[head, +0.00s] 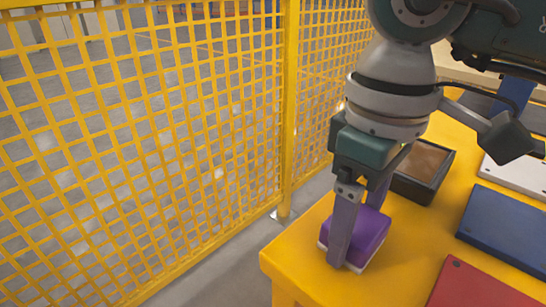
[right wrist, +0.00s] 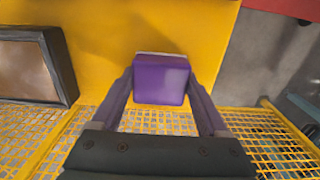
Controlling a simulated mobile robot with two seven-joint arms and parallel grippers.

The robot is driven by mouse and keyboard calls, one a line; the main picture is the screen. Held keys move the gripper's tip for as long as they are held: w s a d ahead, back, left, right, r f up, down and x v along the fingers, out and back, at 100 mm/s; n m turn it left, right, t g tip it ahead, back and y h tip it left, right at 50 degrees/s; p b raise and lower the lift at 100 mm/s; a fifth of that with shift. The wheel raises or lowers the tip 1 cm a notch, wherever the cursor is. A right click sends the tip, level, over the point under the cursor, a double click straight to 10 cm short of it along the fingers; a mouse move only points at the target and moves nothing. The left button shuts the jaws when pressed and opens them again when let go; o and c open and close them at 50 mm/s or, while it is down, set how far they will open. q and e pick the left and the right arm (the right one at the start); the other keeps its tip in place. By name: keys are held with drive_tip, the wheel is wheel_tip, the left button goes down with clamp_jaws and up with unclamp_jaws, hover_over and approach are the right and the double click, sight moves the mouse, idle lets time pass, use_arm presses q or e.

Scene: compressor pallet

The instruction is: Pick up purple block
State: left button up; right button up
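The purple block (head: 368,232) has a pale underside edge and is at the near left corner of the yellow table (head: 300,262). My right gripper (head: 362,225) points down over it, with one finger on each side. In the right wrist view the purple block (right wrist: 161,80) sits between the two fingertips, very close to both. I cannot tell whether the fingers press on it or whether it is lifted at all. The near finger hides part of the block in the head view. My left gripper is not in view.
A dark-framed tray with a brown inside (head: 422,168) stands just behind the block. A blue plate (head: 505,230), a red plate (head: 475,287) and a white plate (head: 518,172) lie to the right. A yellow mesh fence (head: 150,140) runs along the left, beyond the table edge.

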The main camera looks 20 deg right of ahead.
sight(358, 220)
drive_tip(key=c, duration=0.8)
wheel_tip(358, 220, up, 20)
drive_tip(key=p, duration=0.3)
drive_tip(key=shift+p, duration=0.4)
drive_tip(key=o, duration=0.9)
drive_tip(key=c, duration=0.6)
